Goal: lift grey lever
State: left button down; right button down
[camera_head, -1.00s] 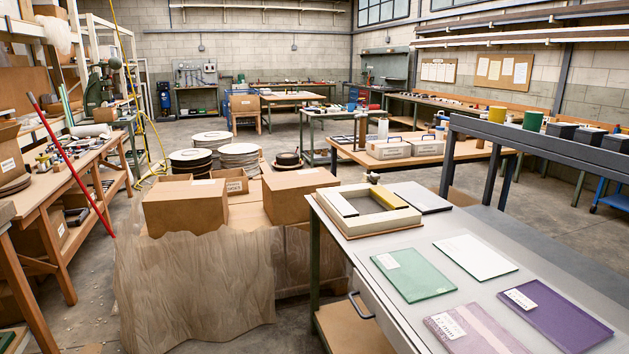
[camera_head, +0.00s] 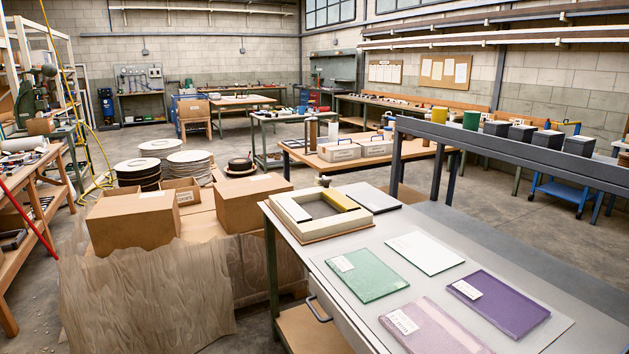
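I cannot make out a grey lever in the head view. A dark green machine (camera_head: 36,98) stands at the far left on a bench, partly cut off by shelving; it may be a press, but I cannot tell its lever. Neither of my grippers is in view.
A grey table (camera_head: 322,262) at the front right holds a square frame (camera_head: 300,222), a green sheet (camera_head: 366,273), a white sheet (camera_head: 424,253) and a purple sheet (camera_head: 498,303). Cardboard boxes (camera_head: 132,222) stand left of it. A wooden bench (camera_head: 20,208) lines the left edge. Floor (camera_head: 230,148) is open further back.

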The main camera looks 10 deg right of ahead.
aim_at(325, 181)
jog(key=i+j+u, duration=0.35)
jog(key=i, duration=0.6)
jog(key=i+u, duration=0.35)
jog(key=i, duration=0.6)
jog(key=i+j+z, duration=0.1)
jog(key=i+z, duration=0.3)
jog(key=i+j+z, duration=0.25)
jog(key=i+z, duration=0.2)
jog(key=i+j+z, duration=0.6)
jog(key=z, duration=0.15)
jog(key=i+j+z, duration=0.15)
jog(key=j+z, duration=0.15)
jog(key=i+j+z, duration=0.1)
jog(key=j+z, duration=0.55)
jog(key=i+j, duration=0.05)
